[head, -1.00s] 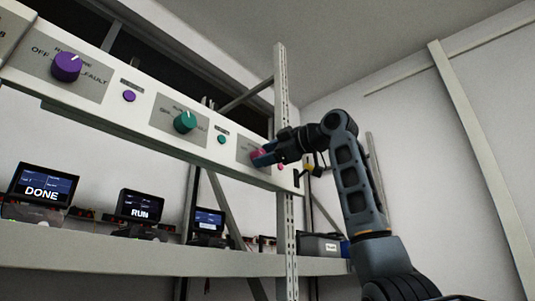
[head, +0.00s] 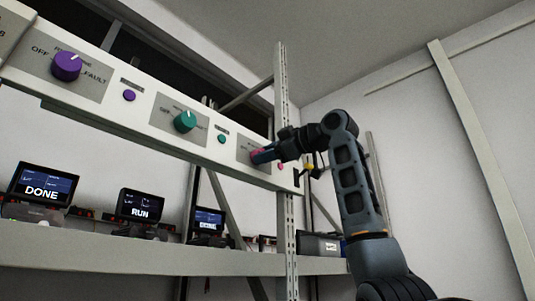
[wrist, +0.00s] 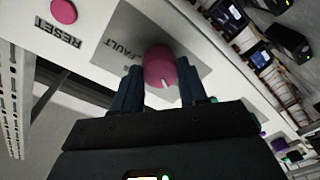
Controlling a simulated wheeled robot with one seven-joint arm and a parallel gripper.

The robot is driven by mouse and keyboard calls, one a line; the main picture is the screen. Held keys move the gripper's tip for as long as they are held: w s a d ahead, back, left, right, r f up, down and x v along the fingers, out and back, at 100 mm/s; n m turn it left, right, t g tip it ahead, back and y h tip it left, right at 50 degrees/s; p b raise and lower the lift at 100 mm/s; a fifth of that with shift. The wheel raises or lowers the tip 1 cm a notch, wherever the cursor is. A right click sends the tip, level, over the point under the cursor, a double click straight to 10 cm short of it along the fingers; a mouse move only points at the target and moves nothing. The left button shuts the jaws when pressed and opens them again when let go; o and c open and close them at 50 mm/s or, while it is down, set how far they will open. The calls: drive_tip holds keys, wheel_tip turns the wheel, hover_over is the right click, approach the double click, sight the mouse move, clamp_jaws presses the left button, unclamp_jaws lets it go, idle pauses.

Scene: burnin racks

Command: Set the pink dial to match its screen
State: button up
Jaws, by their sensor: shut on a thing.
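The pink dial (wrist: 161,67) is a round knob with a pale pointer line, on a grey plate on the white panel. In the wrist view my gripper (wrist: 158,80) has one finger on each side of it, shut on the dial. The pointer line is toward the lower part of the knob, between the fingers. In the head view my gripper (head: 262,156) hides most of the pink dial (head: 256,154). Several small screens stand on the shelf below. One on the left reads DONE (head: 42,188), one reads RUN (head: 140,206). The text on the third screen (head: 209,220) is too small to read.
A purple dial (head: 67,66) and a teal dial (head: 185,122) sit left of the pink one, each with a small button beside it. A pink RESET button (wrist: 64,11) is close to my gripper. A metal upright (head: 283,150) stands beside the panel's right end.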

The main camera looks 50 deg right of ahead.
drive_tip(key=shift+f+m+t+h, duration=0.15)
drive_tip(key=shift+m+h, duration=0.2)
drive_tip(key=shift+m, duration=3.9)
drive_tip(key=shift+m+t+h, duration=0.15)
drive_tip(key=shift+m+h, duration=0.2)
drive_tip(key=shift+m, duration=3.9)
drive_tip(key=o, duration=1.1)
drive_tip(key=shift+c, duration=0.2)
